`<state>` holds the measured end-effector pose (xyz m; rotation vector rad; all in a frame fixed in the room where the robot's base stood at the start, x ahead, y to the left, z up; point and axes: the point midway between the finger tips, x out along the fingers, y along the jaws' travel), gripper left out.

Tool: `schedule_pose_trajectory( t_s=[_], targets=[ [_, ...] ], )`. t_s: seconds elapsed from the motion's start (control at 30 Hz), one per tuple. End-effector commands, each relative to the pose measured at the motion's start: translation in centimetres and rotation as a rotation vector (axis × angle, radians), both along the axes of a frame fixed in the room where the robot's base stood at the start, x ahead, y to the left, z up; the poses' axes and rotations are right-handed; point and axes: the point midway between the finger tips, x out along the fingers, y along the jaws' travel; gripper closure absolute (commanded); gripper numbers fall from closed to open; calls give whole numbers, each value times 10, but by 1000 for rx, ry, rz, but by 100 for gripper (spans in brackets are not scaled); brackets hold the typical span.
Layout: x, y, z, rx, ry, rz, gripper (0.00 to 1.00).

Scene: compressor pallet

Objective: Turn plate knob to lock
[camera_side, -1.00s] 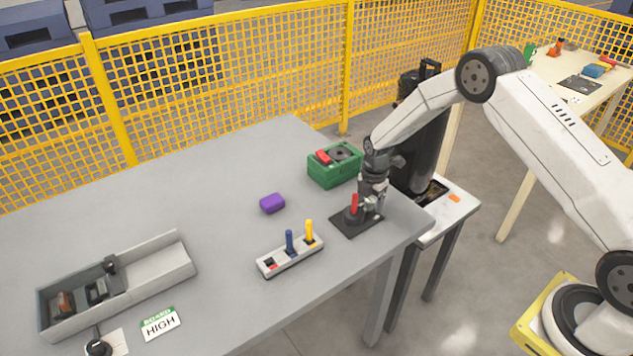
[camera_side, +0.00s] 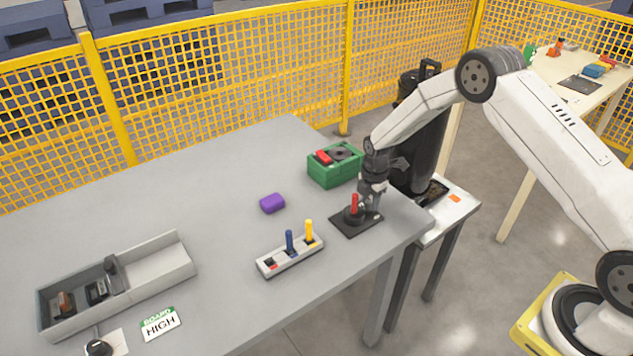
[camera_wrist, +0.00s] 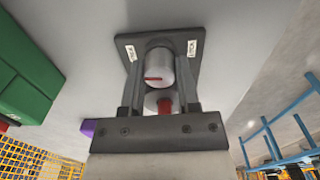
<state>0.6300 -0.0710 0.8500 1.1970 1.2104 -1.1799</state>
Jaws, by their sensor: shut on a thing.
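A dark square plate (camera_side: 358,221) lies at the table's right end. In the wrist view the plate (camera_wrist: 124,44) carries a round silver knob (camera_wrist: 157,70) with a red mark line, which lies roughly crosswise in that picture. Two small white labels flank the knob; their lettering is hard to read. My gripper (camera_wrist: 161,80) is shut on the knob, one finger on each side.
A green box (camera_side: 335,172) stands just behind the plate. A purple block (camera_side: 272,203) and a white holder (camera_side: 290,257) with blue and yellow pegs lie to the left. A grey tray (camera_side: 150,278) and a HIGH sign (camera_side: 160,324) are farther left. The table's right edge is close.

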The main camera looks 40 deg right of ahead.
Motion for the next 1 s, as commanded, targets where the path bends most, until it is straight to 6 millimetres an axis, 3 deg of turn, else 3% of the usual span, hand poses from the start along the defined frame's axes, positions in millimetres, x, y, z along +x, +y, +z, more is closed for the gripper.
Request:
schedule_pose_trajectory(
  t_s=[1.0],
  targets=[
    [0,0,0,0,0,-917,100]
  ],
)
